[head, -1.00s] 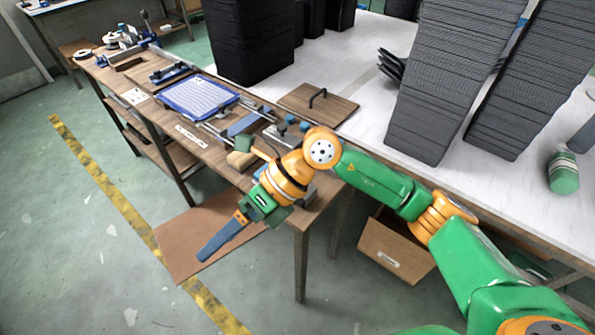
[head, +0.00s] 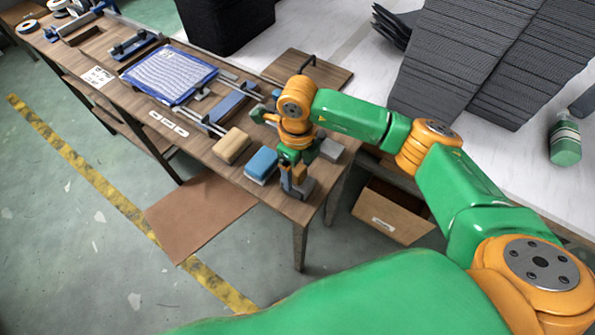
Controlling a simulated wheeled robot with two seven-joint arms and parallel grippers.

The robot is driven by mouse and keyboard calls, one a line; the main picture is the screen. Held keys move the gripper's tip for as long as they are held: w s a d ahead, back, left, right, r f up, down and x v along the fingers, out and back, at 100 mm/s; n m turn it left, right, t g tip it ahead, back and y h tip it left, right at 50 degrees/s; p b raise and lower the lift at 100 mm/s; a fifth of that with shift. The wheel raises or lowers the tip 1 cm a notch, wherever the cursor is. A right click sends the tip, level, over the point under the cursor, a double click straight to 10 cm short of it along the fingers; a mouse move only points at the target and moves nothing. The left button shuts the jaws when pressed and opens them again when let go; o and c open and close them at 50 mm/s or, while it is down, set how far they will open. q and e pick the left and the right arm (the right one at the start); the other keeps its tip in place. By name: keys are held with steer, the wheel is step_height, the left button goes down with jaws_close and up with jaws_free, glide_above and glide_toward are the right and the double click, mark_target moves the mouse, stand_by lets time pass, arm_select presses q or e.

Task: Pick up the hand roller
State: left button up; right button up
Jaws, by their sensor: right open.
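My right gripper (head: 297,188) points down over the near end of the wooden workbench (head: 196,145), by its front corner. Its jaws are open, with dark grey-blue fingers seen nearly end-on. Grey parts show at and around the fingertips; I cannot tell whether some of them belong to the hand roller. I cannot make out the hand roller clearly, and the gripper and wrist may cover it. A blue block (head: 261,165) and a beige block (head: 232,146) lie just left of the gripper. My left gripper is not in view.
A blue-framed tray panel (head: 168,75) lies farther along the bench. A wooden board with a black handle (head: 306,72) lies behind my wrist. Black stacks (head: 455,65) stand on the white table. A brown box (head: 392,212) is below. Floor at left is mostly clear.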

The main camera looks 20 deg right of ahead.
steer(key=shift+s+r, duration=0.1)
steer(key=shift+s, duration=0.1)
steer(key=c, duration=0.7)
jaws_close()
steer(key=shift+w, duration=0.1)
steer(key=shift+r, duration=0.4)
steer(key=s+a+r+b, duration=0.1)
steer(key=s+r+b, duration=0.1)
steer(key=s+r, duration=1)
steer(key=shift+s, duration=1)
